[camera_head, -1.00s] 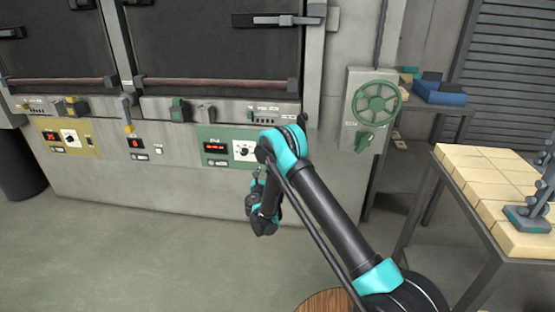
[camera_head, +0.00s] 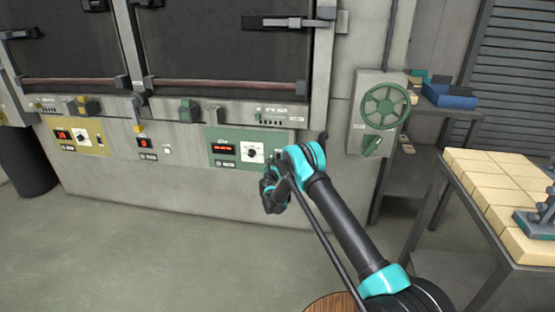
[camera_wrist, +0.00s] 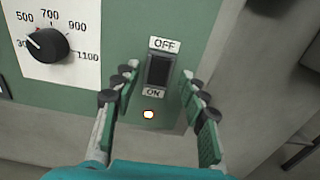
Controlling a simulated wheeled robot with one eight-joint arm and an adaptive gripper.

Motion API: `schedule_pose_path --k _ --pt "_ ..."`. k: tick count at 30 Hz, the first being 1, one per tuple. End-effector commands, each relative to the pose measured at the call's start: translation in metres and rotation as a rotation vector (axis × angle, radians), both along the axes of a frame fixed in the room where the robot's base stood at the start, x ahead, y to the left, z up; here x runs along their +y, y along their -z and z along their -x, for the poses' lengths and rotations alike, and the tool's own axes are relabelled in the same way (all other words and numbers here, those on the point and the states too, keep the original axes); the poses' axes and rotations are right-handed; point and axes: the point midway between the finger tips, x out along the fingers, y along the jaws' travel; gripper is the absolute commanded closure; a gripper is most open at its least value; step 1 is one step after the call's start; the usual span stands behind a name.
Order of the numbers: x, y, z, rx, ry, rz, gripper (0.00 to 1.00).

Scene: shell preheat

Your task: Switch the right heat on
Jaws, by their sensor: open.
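The right heat switch (camera_wrist: 158,70) is a black rocker on the green panel (camera_wrist: 190,25), with OFF above it and ON below. A small lamp (camera_wrist: 148,114) under the ON label glows white with an orange rim. My gripper (camera_wrist: 161,84) is open and empty, its fingers to either side of the switch. Whether a finger touches the panel I cannot tell. In the head view, the green panel (camera_head: 213,160) has a red-lit display (camera_head: 222,149) and a dial (camera_head: 252,153). My arm hides the switch there.
The temperature dial (camera_wrist: 47,44) is left of the switch. A yellow panel (camera_head: 94,150) is at the far left. A grey box with a green handwheel (camera_head: 385,107) is on the wall to the right. A table with pale blocks (camera_head: 490,170) stands at the right. The floor in front is clear.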

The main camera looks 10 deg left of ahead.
Motion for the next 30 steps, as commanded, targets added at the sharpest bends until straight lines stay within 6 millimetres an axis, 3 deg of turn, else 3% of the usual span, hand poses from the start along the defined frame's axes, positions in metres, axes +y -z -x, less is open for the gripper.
schedule_pose_path --k 7,17,28,30 --pt "-0.001 0.000 -0.025 0.000 0.001 0.000 0.57" --pt "-0.001 0.000 -0.029 0.000 0.000 0.000 0.57" --pt "-0.001 0.000 -0.028 0.000 0.000 0.000 1.00" --pt "-0.001 0.000 -0.028 0.000 0.000 0.000 1.00"
